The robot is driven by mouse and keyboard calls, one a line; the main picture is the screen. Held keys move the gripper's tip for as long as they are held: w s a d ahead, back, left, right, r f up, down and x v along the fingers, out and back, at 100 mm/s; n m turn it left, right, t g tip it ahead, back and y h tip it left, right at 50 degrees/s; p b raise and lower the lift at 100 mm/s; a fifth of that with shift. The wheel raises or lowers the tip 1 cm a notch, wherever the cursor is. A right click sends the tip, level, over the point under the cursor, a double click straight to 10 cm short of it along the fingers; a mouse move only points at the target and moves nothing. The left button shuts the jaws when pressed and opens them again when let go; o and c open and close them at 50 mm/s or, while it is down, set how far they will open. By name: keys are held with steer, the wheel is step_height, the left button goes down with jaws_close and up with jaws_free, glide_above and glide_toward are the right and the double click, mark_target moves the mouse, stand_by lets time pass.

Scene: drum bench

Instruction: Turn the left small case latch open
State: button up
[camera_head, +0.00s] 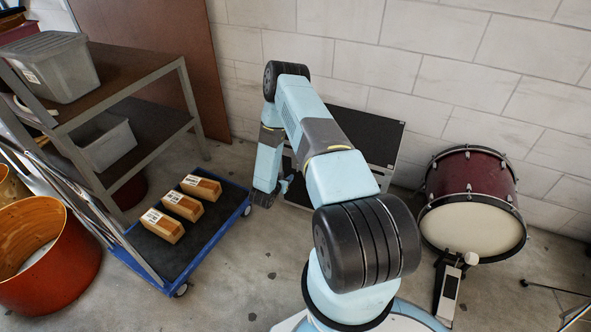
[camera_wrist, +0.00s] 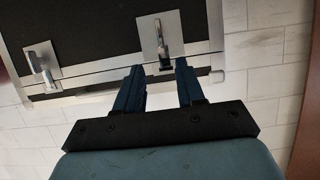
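The black case (camera_head: 365,135) with metal edges stands by the wall, partly hidden behind my arm. In the wrist view the case (camera_wrist: 95,25) shows two silver latches on its metal edge. One latch (camera_wrist: 160,38) is straight ahead of my gripper (camera_wrist: 160,72); the other latch (camera_wrist: 42,65) is at the left of the picture. My gripper is open, with its two dark blue fingers apart and the lower end of the nearer latch in line with the gap between them. I cannot tell whether they touch. In the head view the latches are not clear.
A blue-rimmed cart (camera_head: 215,235) with several boxes stands left of my arm, beside a metal shelf (camera_head: 125,85). A red bass drum (camera_head: 475,200) with a pedal (camera_head: 449,285) stands at the right. An orange drum (camera_head: 60,260) is at far left. Bare floor lies between cart and arm.

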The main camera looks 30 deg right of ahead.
mark_target(298, 167)
steer(key=x, duration=1.3)
steer(key=shift+w+d+f, duration=0.2)
steer(key=shift+c, duration=0.2)
